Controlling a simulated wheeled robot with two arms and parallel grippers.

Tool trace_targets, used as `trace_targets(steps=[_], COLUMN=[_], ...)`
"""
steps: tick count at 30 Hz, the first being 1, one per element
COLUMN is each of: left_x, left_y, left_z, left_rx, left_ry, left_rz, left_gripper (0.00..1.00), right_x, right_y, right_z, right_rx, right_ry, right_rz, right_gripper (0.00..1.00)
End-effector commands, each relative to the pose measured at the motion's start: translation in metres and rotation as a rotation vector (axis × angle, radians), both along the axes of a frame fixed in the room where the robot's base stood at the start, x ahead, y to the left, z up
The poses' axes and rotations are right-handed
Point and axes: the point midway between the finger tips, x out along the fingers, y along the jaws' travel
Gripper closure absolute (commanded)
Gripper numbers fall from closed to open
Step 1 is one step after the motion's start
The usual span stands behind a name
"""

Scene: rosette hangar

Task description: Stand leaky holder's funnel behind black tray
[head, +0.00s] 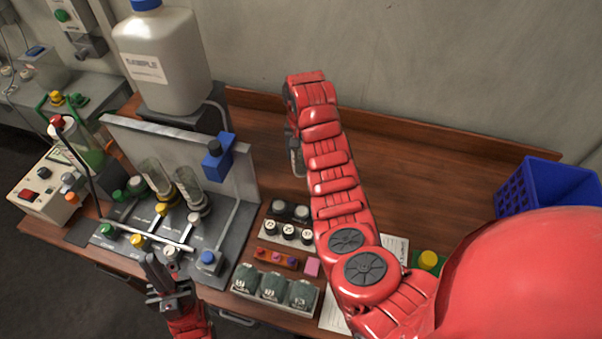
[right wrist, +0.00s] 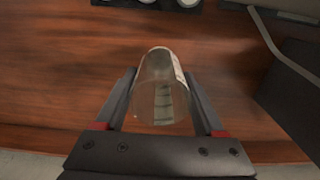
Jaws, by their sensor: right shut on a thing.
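My right gripper (right wrist: 160,100) is shut on a clear, glass-like funnel (right wrist: 160,75), seen in the right wrist view over the brown table. In the head view my right arm hides the funnel and most of that gripper; only a dark part (head: 297,158) shows beside the arm. The black tray (head: 268,213) holds several dark round pieces; its edge shows at the top of the wrist view (right wrist: 128,3). The holder rig (head: 120,232) stands left of it, with two clear vessels (head: 157,176) upright on it. My left gripper (head: 166,285) is at the rig's front edge; its jaw gap is unclear.
A large sample bottle (head: 165,65) stands behind the rig. A tray of grey-green containers (head: 272,287) and a strip of small coloured parts (head: 276,259) lie in front of the black tray. A blue basket (head: 545,187) is at the right. The table's back is mostly clear.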

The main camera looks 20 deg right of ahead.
Motion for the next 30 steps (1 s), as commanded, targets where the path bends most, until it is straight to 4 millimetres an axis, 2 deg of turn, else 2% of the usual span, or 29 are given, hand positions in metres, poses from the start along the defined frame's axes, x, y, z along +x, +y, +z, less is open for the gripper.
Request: trace_targets(steps=[3,10,18,29,30], left_x=[0.0,0.0,0.0,0.0,0.0], left_y=[0.0,0.0,0.0,0.0,0.0], left_z=[0.001,0.012,0.025,0.02,0.02], left_rx=[0.0,0.0,0.0,0.0,0.0], left_ry=[-0.001,-0.001,-0.001,-0.001,-0.001], left_rz=[0.0,0.0,0.0,0.0,0.0], left_gripper=[1.0,1.0,1.0,1.0,1.0], right_x=[-0.002,0.0,-0.001,0.0,0.0], right_y=[0.0,0.0,0.001,0.0,0.0], right_z=[-0.023,-0.036,-0.066,-0.073,-0.073], right_rx=[0.0,-0.001,0.0,-0.002,-0.002], right_ry=[0.006,0.004,0.006,0.001,0.0], right_rz=[0.0,0.002,0.002,0.003,0.003], right_gripper=[0.84,0.84,0.84,0.84,0.27])
